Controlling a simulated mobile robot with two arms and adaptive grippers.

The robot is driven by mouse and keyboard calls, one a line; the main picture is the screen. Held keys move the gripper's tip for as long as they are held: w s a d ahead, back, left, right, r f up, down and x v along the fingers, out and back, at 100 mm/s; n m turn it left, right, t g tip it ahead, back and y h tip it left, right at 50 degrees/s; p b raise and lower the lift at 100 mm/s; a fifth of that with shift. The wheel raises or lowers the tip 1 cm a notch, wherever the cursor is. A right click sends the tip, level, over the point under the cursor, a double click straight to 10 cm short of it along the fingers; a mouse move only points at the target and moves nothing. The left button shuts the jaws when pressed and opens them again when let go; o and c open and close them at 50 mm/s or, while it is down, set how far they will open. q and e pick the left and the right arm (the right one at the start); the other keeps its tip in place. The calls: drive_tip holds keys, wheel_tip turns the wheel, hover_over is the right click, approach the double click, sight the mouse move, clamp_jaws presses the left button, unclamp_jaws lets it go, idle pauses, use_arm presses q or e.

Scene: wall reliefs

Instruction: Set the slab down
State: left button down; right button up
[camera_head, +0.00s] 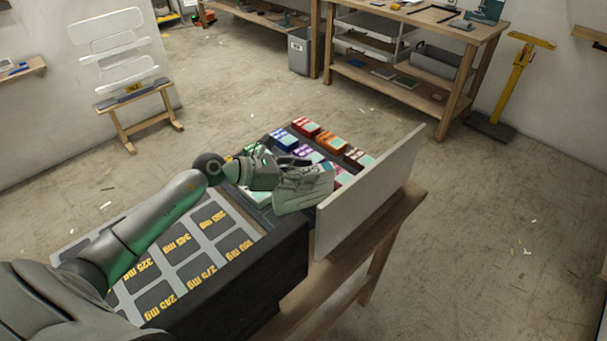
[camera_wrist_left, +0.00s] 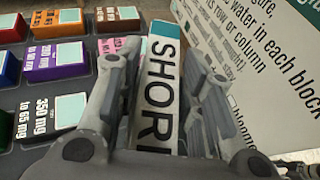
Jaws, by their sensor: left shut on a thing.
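My left gripper (camera_head: 290,177) is shut on a pale slab (camera_head: 304,194) with small printed text. The slab is held tilted above the right part of a dark tray (camera_head: 264,213) of coloured blocks. In the left wrist view the slab's blue-green and white edge, lettered "SHOR" (camera_wrist_left: 160,97), stands between the fingers (camera_wrist_left: 165,90). A clear gap to the surface below cannot be judged. The slab's lower end and part of the tray are hidden by the gripper and the slab. My right gripper is not in view.
Red, orange, blue and purple blocks (camera_head: 305,127) sit in the tray's far part. A grey panel with yellow mg labels (camera_head: 190,240) lies nearer. A tall white printed board (camera_head: 370,195) stands along the right edge; its text faces the slab. Open floor lies beyond.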

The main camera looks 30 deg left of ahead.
use_arm(q)
drive_tip(key=shift+f, duration=0.45)
drive_tip(key=shift+f, duration=0.1)
drive_tip(key=c, duration=1.4)
unclamp_jaws()
drive_tip(key=shift+f, duration=0.2)
drive_tip(key=o, duration=0.4)
drive_tip(key=shift+o, duration=0.2)
drive_tip(key=shift+r, duration=0.15)
